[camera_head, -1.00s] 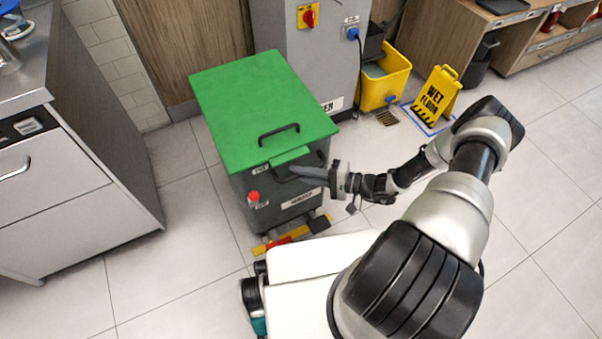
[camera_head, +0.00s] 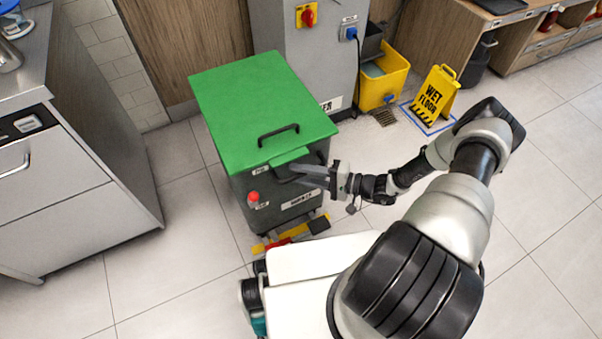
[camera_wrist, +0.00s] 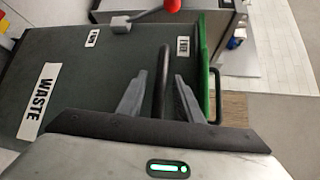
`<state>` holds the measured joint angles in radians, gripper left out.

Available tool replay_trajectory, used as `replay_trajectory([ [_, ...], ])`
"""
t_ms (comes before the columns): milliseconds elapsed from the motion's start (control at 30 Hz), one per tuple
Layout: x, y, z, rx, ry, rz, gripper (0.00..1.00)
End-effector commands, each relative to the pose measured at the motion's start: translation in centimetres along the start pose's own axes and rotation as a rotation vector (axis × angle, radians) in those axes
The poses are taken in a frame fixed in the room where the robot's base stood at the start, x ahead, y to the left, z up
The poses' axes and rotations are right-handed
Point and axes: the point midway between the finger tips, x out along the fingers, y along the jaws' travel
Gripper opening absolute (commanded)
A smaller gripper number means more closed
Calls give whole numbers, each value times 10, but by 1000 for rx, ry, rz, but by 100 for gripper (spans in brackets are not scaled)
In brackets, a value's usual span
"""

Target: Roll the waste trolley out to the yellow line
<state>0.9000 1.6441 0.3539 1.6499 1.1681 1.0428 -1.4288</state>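The waste trolley is a dark grey bin (camera_head: 262,200) with a green lid (camera_head: 258,105), standing against the grey machine. Its front carries a black bar handle, seen upright in the wrist view (camera_wrist: 162,82), and a red knob (camera_head: 253,196). My gripper (camera_head: 308,174) is at the bin's front, under the lid's edge. In the wrist view, its two fingers (camera_wrist: 160,90) stand apart on either side of the bar, with gaps visible. A yellow, red and black bar (camera_head: 290,236) shows low at the trolley's foot. I see no yellow floor line.
A steel counter (camera_head: 75,190) stands on the left. The grey machine (camera_head: 310,60) is behind, with a yellow bucket (camera_head: 382,82) and a wet floor sign (camera_head: 437,93) to its right. The tiled floor on the right (camera_head: 550,200) is clear.

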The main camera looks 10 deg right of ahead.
Motion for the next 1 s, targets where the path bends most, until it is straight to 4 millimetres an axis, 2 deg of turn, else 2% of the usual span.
replay_trajectory([
  [133, -7, 0, 0, 0, 1, 0, 32],
  [233, -22, -1, -1, 0, 3, 1, 32],
  [700, -134, 0, -1, -1, 4, 2, 32],
  [833, -156, 0, -1, -1, 4, 2, 32],
  [1000, -171, 0, 0, 0, 2, 1, 32],
])
